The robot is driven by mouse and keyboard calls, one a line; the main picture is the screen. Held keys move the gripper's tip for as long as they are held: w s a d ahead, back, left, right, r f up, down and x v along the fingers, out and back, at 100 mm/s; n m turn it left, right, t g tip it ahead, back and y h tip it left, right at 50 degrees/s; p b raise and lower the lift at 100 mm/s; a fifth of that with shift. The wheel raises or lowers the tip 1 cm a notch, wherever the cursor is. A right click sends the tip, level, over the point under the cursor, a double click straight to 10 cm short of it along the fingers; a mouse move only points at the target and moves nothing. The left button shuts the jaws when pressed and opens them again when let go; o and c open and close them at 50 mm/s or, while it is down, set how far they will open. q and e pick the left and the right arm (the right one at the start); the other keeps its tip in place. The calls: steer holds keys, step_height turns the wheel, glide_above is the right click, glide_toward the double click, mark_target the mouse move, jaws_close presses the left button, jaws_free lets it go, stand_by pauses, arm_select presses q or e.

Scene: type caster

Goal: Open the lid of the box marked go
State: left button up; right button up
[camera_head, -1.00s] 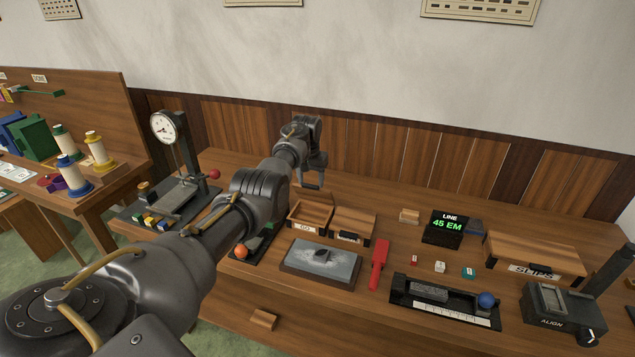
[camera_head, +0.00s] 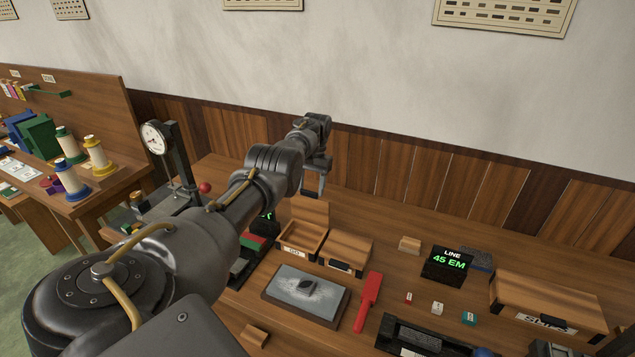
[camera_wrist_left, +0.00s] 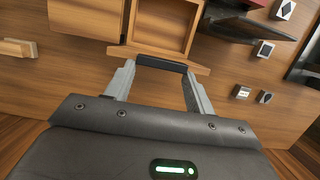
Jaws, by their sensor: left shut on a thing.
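The box marked GO (camera_head: 291,252) stands open on the bench, and its inside shows. Its wooden lid (camera_head: 309,212) stands raised at the back of the box. My left gripper (camera_head: 313,192) is at the lid's top edge. In the left wrist view my gripper (camera_wrist_left: 161,72) is shut on the lid's black handle (camera_wrist_left: 160,64), with a finger at each end of the bar. The lid's edge (camera_wrist_left: 150,52) and the open box (camera_wrist_left: 160,28) show beyond it. My right gripper is not in view.
A second, closed wooden box (camera_head: 348,252) stands right beside the open one. A stone slab (camera_head: 275,291) and a red tool (camera_head: 368,300) lie in front. A dial gauge stand (camera_head: 180,160) is at left. The wall panelling (camera_head: 400,165) is close behind the lid.

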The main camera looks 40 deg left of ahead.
arm_select(q)
steer(key=shift+s+d+f, duration=0.1)
steer(key=shift+d+f, duration=0.1)
steer(key=shift+f, duration=0.35)
steer(key=o, duration=1.4)
steer(key=shift+f, duration=0.1)
steer(key=shift+a, duration=0.1)
steer(key=p+v, duration=0.7)
steer(key=v, duration=0.4)
steer(key=shift+w, duration=0.2)
